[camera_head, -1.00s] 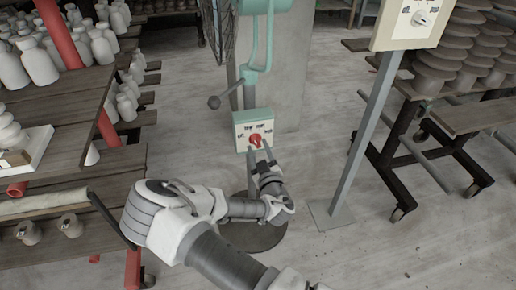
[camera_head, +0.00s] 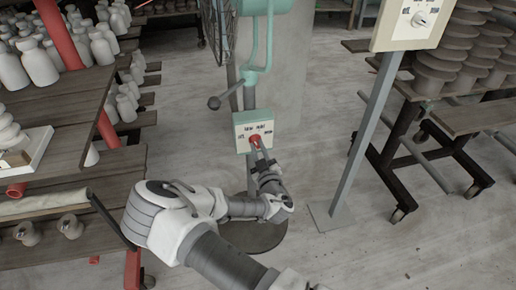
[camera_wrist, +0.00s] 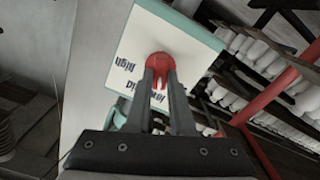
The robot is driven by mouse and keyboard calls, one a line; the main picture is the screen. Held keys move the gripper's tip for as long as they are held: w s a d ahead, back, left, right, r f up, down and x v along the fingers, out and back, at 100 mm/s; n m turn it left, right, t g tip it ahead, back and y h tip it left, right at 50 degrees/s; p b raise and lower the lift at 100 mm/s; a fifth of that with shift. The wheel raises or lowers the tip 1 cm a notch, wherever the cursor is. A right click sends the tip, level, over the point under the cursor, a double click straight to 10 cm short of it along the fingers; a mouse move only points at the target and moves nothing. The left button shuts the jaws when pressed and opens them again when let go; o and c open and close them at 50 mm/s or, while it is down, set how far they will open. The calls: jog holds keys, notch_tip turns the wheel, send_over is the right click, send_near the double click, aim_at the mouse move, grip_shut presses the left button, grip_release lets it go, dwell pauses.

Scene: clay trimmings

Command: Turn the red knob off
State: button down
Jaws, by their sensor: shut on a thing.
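The fingers cover part of the knob.
Shelves with white bottles (camera_head: 38,62) are at the left. A wheeled rack of stacked brown dishes (camera_head: 436,75) is at the right.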

jog(key=n, duration=0.4)
jog(key=shift+f+n, duration=0.1)
jog(key=shift+n, duration=2.3)
jog(key=c, duration=0.8)
grip_release()
jog(key=v, duration=1.7)
jog(key=shift+s, duration=0.25)
